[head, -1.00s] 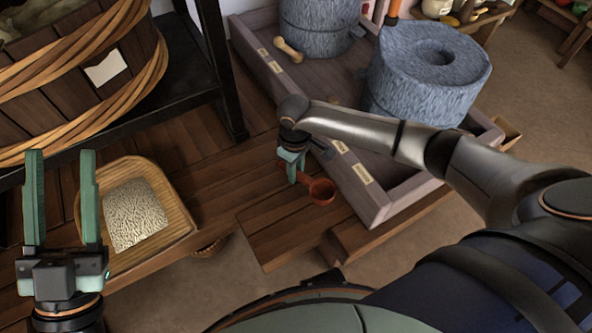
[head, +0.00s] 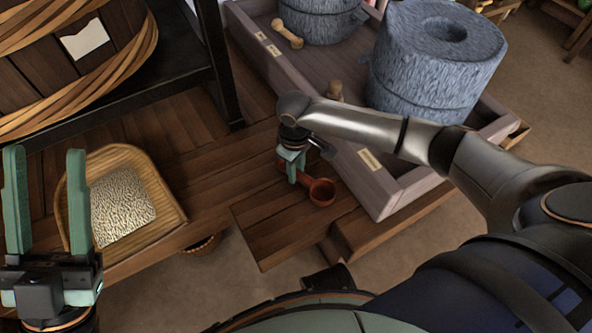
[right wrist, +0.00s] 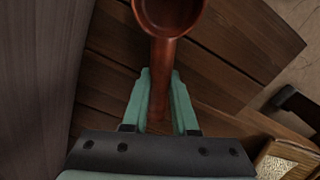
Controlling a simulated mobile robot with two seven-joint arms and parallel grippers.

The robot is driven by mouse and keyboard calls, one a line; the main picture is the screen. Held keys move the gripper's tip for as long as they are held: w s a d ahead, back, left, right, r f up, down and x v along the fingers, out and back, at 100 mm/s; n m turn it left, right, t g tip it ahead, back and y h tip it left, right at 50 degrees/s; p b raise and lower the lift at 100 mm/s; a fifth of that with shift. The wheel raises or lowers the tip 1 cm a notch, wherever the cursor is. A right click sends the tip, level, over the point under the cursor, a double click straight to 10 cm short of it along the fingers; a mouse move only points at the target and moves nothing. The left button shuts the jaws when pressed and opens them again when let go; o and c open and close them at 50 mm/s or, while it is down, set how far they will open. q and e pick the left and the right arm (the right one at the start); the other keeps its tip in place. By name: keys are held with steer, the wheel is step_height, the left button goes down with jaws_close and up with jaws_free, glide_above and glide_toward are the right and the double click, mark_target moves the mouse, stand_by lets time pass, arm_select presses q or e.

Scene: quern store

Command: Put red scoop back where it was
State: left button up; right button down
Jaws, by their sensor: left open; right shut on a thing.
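The red scoop (head: 321,191) is a reddish-brown cup with a short handle, low over the wooden bench top beside the grey tray's near corner. My right gripper (head: 291,172) is shut on its handle. In the right wrist view the red scoop (right wrist: 168,14) points away from my right gripper (right wrist: 158,100), its handle between the two green fingers. I cannot tell whether the scoop touches the wood. My left gripper (head: 45,200) is open and empty, with its fingers upright in front of the wicker tray (head: 165,205) of grain.
The grey wooden tray (head: 384,200) holds stone querns (head: 430,60) and small wooden pieces (head: 287,34). A large wooden tub (head: 70,60) stands at the upper left on a dark stand (head: 222,80). Bare planks (head: 200,130) lie between the wicker tray and the grey tray.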

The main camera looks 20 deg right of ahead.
arm_select(q)
steer(key=shift+f, duration=0.15)
arm_select(e)
steer(key=shift+f, duration=0.65)
steer(key=c, duration=0.6)
jaws_free()
arm_select(q)
step_height(320, 180, up, 6)
steer(key=m+p, duration=0.1)
steer(key=p, duration=0.5)
steer(key=shift+a+r, duration=0.25)
steer(key=shift+a, duration=0.1)
arm_select(e)
step_height(320, 180, up, 12)
steer(key=shift+r, duration=0.25)
